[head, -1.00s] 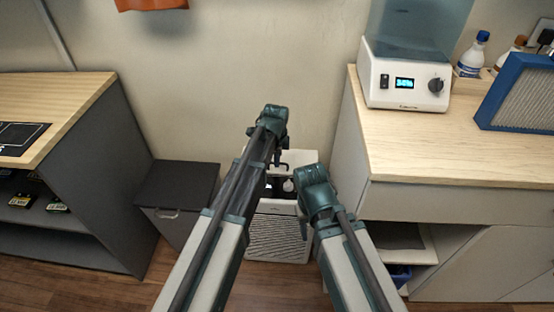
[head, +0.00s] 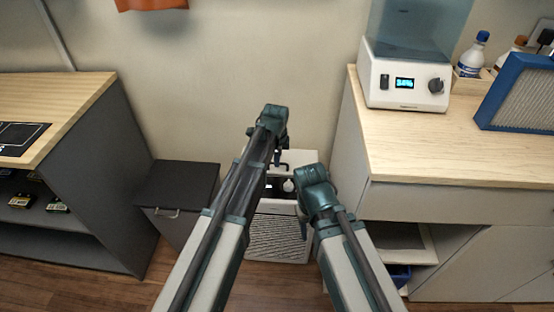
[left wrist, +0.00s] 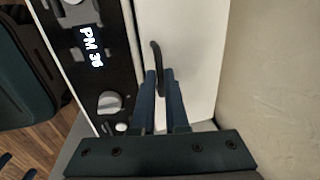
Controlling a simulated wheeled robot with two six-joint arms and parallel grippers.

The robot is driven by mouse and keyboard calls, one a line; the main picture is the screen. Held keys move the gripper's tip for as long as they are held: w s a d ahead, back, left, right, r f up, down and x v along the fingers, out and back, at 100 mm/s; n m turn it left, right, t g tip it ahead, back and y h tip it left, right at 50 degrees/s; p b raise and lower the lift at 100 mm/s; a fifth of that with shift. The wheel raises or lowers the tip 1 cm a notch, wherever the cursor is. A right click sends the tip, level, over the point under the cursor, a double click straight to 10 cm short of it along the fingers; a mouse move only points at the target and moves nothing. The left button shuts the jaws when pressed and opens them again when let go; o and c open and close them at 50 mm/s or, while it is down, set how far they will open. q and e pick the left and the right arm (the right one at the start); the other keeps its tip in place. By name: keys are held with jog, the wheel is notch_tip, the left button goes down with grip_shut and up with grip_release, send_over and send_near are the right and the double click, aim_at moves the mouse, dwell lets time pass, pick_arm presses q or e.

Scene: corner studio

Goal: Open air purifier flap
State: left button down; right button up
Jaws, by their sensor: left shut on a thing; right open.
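The air purifier (head: 279,240) is a white box with a slatted front, standing on the floor against the wall. Its dark control panel with a lit display (left wrist: 92,47) and a round knob (left wrist: 110,102) shows in the left wrist view. Beside the panel lies the white flap (left wrist: 182,48) with a dark curved handle (left wrist: 156,56). My left gripper (head: 277,161) is over the purifier's top; in the left wrist view its fingers (left wrist: 161,80) are shut on the handle. My right gripper (head: 303,229) is open in front of the purifier's right side, partly hidden by its own wrist.
A dark bin (head: 178,190) stands left of the purifier. A pale wooden counter (head: 420,140) with a white cabinet is close on the right, bearing a white appliance (head: 404,78) and a blue-framed filter (head: 520,95). A dark shelf unit (head: 95,165) is at the left.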

pick_arm(q)
jog(key=shift+w+r, duration=0.1)
jog(key=w+r+g+p, duration=0.2)
jog(key=r+p, duration=0.1)
jog(key=shift+w+g, duration=0.35)
jog(key=shift+g, duration=0.05)
jog(key=shift+r+p, duration=0.25)
jog(key=shift+p, duration=0.25)
jog(key=shift+w+r+p, duration=0.3)
jog(key=shift+w+r, duration=0.05)
jog(key=shift+w, duration=0.25)
jog(key=shift+w+r+p, duration=0.3)
jog(key=shift+w+p, duration=0.05)
jog(key=shift+w, duration=0.3)
jog(key=shift+w+r+p, duration=0.3)
jog(key=shift+w+r, duration=0.05)
jog(key=shift+w, duration=0.25)
